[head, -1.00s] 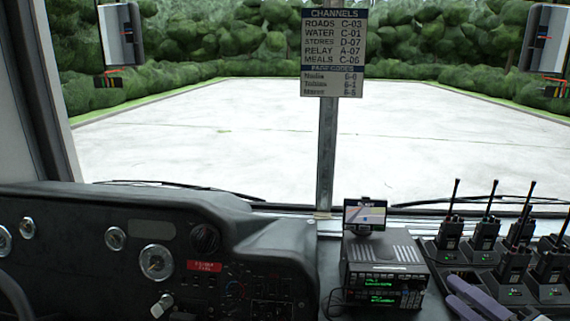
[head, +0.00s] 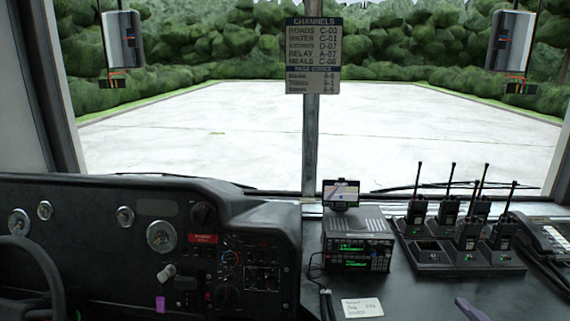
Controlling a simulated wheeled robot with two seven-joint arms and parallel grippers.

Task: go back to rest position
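A purple-grey piece (head: 472,309) at the bottom edge of the head view looks like the tip of my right gripper. It is over the dark counter, and the rest of it is cut off by the frame. Nothing shows in it, and I cannot tell whether it is open or shut. My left gripper does not show clearly. A small bright purple piece (head: 160,304) is at the bottom left below the dash, and I cannot tell what it is.
A charger tray (head: 470,257) with several handheld radios stands on the right, beside a keypad device (head: 553,240). A radio unit (head: 358,243) with a small screen (head: 341,194) is at the centre. A white card (head: 362,308) lies before it. The instrument dash (head: 85,215) fills the left.

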